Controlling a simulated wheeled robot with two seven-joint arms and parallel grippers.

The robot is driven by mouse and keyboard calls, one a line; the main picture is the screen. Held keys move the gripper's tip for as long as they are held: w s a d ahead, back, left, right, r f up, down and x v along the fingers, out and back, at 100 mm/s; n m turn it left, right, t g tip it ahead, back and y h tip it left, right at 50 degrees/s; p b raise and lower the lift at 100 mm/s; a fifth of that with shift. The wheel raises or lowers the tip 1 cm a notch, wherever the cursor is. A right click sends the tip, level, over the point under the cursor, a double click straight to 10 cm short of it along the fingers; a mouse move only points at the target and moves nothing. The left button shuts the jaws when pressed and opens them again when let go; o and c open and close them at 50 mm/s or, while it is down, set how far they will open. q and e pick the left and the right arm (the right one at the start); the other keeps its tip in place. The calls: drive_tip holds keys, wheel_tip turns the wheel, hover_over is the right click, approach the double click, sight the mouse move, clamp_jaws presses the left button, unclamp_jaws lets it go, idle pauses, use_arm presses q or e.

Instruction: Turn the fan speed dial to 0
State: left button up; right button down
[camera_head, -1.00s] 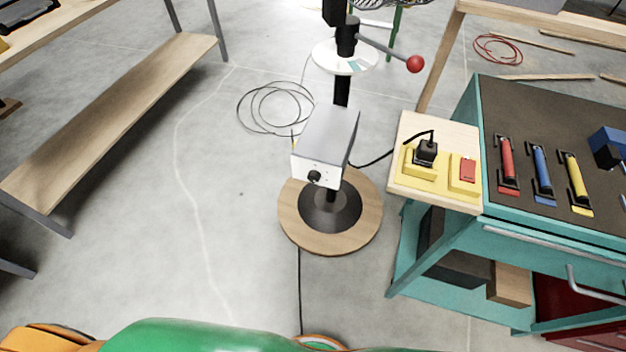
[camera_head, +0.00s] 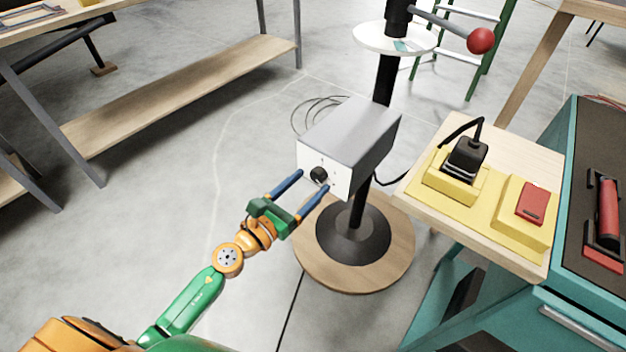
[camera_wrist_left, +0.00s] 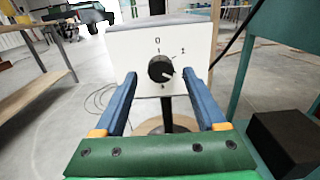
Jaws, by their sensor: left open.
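The fan speed dial (camera_head: 319,175) is a round black knob on the white front panel of a grey box (camera_head: 352,130) mounted on a black post. In the left wrist view the dial (camera_wrist_left: 161,69) shows marks around it, with 0 at the top and others to the right and below. Its pale pointer line seems to aim to the lower right, away from 0. My left gripper (camera_head: 314,180) is open, with its two blue fingers reaching toward the panel, one on each side of the dial. The fingers appear apart from the knob. My right gripper is not in view.
A wooden board (camera_head: 535,150) at the right holds a yellow socket with a black plug and a yellow block with a red switch (camera_head: 532,203). A teal cabinet (camera_head: 572,262) stands beside it. A round wooden base (camera_head: 312,250) carries the post. Floor at the left is clear.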

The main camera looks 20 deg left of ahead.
use_arm(q)
drive_tip(key=shift+w+d, duration=0.25)
drive_tip(key=shift+w, duration=0.4)
clamp_jaws()
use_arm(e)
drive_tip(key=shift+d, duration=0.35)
use_arm(q)
drive_tip(key=shift+n, duration=0.3)
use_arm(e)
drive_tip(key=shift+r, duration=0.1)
use_arm(q)
drive_tip(key=n+p, duration=0.1)
drive_tip(key=n, duration=0.4)
drive_tip(key=n+p, duration=0.1)
drive_tip(key=n, duration=0.5)
drive_tip(key=shift+d+r+n, duration=0.1)
drive_tip(key=shift+n, duration=0.3)
drive_tip(key=n+p, duration=0.2)
drive_tip(key=n, duration=0.4)
drive_tip(key=n+p, duration=0.2)
drive_tip(key=n, duration=0.3)
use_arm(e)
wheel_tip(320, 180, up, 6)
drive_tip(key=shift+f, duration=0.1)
use_arm(q)
drive_tip(key=shift+n, duration=0.4)
